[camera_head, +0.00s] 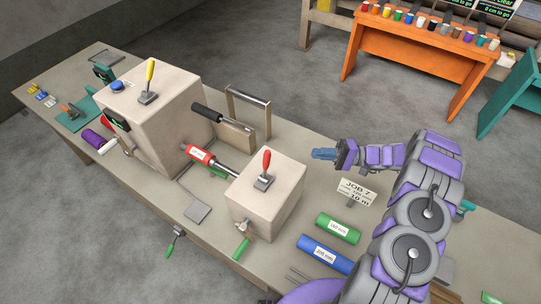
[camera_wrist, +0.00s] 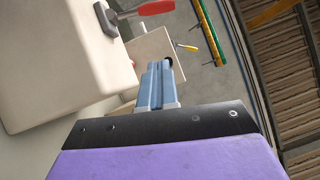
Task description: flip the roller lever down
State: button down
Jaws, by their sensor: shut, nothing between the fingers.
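A red-handled lever (camera_head: 266,162) stands up from a grey base on top of the smaller beige box (camera_head: 262,203). A yellow-handled lever (camera_head: 150,73) stands up on the larger beige box (camera_head: 158,112). I cannot tell which one is the roller lever. My gripper (camera_head: 318,154) is shut and empty, to the right of the red lever and apart from it. In the wrist view, the blue fingers (camera_wrist: 158,85) are together, the red lever (camera_wrist: 150,8) is at the upper left, and the yellow lever (camera_wrist: 187,47) is farther off.
A red roller (camera_head: 200,155) and a black roller (camera_head: 208,114) stick out from the larger box. A sign (camera_head: 356,189), a green cylinder (camera_head: 338,228) and a blue cylinder (camera_head: 325,253) are on the bench right of the smaller box. An orange table (camera_head: 418,55) stands behind.

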aim_at(266, 166)
jog(key=shift+a, duration=0.25)
jog(key=a, duration=0.3)
jog(key=a+r, duration=0.1)
jog(key=a, duration=0.5)
jog(key=shift+a+r+p, duration=0.15)
jog(key=shift+a+p, duration=0.05)
jog(key=shift+p, duration=0.2)
jog(key=shift+s+a+r, duration=0.15)
jog(key=shift+s+a, duration=0.35)
jog(key=shift+a, duration=0.1)
jog(key=shift+s+a+r, duration=0.15)
jog(key=shift+s+a, duration=0.3)
jog(key=shift+a, duration=0.15)
jog(key=shift+s+a+r, duration=0.1)
jog(key=shift+s+a, duration=0.15)
jog(key=shift+s, duration=0.1)
